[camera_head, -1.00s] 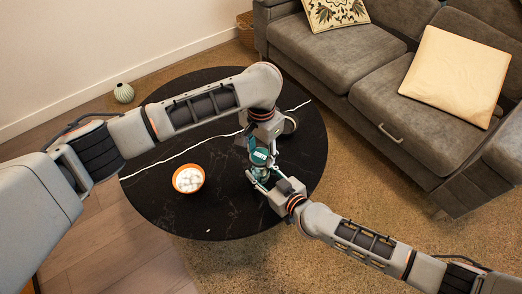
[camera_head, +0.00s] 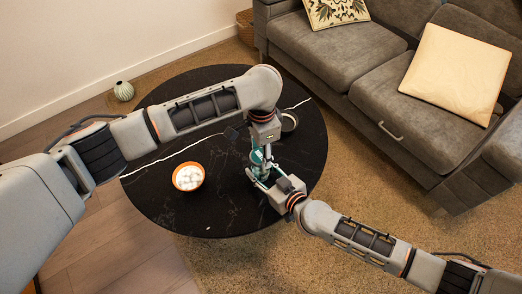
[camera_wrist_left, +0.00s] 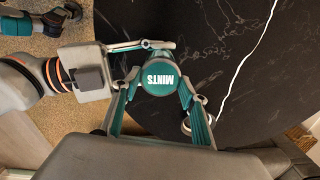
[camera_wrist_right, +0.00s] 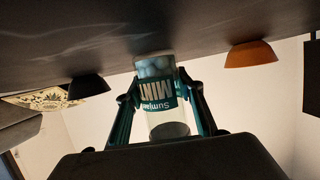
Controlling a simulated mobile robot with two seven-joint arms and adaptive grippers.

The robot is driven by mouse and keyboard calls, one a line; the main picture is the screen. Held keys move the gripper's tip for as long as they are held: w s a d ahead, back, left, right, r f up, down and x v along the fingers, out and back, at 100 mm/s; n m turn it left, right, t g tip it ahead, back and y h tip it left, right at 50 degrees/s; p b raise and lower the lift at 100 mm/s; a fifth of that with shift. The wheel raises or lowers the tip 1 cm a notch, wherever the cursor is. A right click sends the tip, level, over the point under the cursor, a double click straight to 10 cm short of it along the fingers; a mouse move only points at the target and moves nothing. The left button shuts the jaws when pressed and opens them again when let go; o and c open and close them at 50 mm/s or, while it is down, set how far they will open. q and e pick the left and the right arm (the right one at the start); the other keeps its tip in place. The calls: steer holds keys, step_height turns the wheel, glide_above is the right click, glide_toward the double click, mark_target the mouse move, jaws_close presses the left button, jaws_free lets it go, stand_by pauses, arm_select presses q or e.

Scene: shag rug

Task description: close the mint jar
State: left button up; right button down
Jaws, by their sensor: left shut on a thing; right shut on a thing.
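The mint jar (camera_wrist_right: 158,95) is clear, with a teal label and pale mints in its end on the table; in the head view (camera_head: 263,172) it is mostly covered by my grippers. My right gripper (camera_head: 262,178) is shut around the jar's sides, as the right wrist view shows (camera_wrist_right: 165,108). A round teal lid marked MINTS (camera_wrist_left: 159,77) is between the fingers of my left gripper (camera_wrist_left: 160,80), which is shut on it. In the head view the lid (camera_head: 257,156) is at the jar's top, under my left gripper (camera_head: 261,152). I cannot tell whether it is seated.
The round black table (camera_head: 220,215) carries an orange bowl (camera_head: 188,177) of white pieces at left and a dark round dish (camera_head: 289,122) behind the jar. A grey sofa (camera_head: 350,75) stands beyond.

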arm_select(q)
steer(key=m, duration=0.8)
steer(key=shift+s+m, duration=0.1)
steer(key=shift+m, duration=0.3)
steer(key=m, duration=1.3)
steer(key=shift+s+a+m, duration=0.1)
steer(key=shift+a+m, duration=0.05)
steer(key=shift+m, duration=0.25)
steer(key=m, duration=0.8)
steer(key=o, duration=1)
steer(key=shift+a, duration=0.1)
